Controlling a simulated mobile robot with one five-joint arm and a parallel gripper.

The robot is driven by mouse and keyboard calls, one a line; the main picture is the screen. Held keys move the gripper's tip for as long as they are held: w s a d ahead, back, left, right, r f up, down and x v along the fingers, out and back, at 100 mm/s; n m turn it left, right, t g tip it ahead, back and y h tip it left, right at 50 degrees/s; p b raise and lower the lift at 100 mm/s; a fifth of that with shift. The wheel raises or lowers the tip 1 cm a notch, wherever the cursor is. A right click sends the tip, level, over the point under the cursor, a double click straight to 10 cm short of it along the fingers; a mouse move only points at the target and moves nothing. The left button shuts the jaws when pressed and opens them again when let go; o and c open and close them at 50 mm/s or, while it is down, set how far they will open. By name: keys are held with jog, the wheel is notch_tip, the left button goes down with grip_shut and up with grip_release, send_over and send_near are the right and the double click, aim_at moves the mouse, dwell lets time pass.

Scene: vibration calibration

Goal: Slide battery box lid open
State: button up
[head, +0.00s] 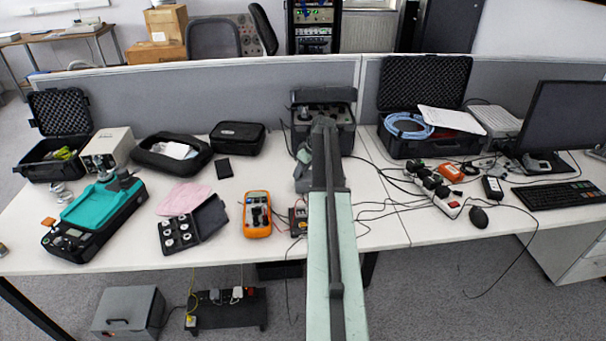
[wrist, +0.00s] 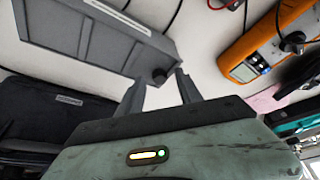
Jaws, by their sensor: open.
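A grey box (wrist: 100,30), which I take to be the battery box, lies at the upper left of the wrist view. Its flat grey top carries lines and a pale label strip. A dark round knob (wrist: 160,75) sits at its near corner. My gripper (wrist: 161,84) is open, and the knob shows between its two fingertips. I cannot tell whether the fingers touch it. In the head view, a grey shape (head: 302,178) beside my arm looks like the same box, partly hidden. My gripper cannot be made out clearly there. The lid looks closed, but its edges are unclear.
An orange multimeter (head: 257,214) lies left of the box, with a small red-and-black device (head: 298,220) and cables close by. A black case (head: 345,113) stands behind. A white power strip (head: 440,195) lies to the right. The desk's front edge is mostly clear.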

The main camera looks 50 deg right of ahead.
grip_shut()
dwell(1.4)
